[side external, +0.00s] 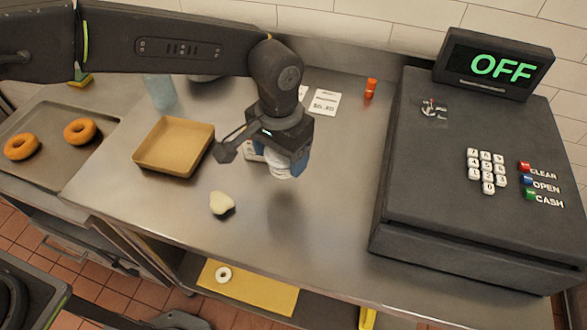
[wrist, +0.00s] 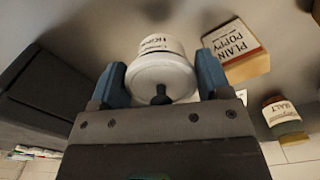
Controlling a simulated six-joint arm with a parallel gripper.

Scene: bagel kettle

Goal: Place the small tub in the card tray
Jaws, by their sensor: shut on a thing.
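The small tub (wrist: 161,72) is white with a lid and printed lettering, and it sits between my gripper's two blue fingers in the wrist view. In the side external view the tub (side external: 280,165) shows just below my gripper (side external: 284,160), which is shut on it and appears to hold it above the steel counter. The card tray (side external: 173,146) is a shallow, square tan tray, empty, on the counter to the left of my gripper.
A pale lump (side external: 221,203) lies on the counter in front of the tray. A dark cash register (side external: 480,180) stands at right. A metal sheet with bagels (side external: 80,131) is at far left. A box labelled "Plain Poppy" (wrist: 236,50) and a malt jar (wrist: 283,117) show in the wrist view.

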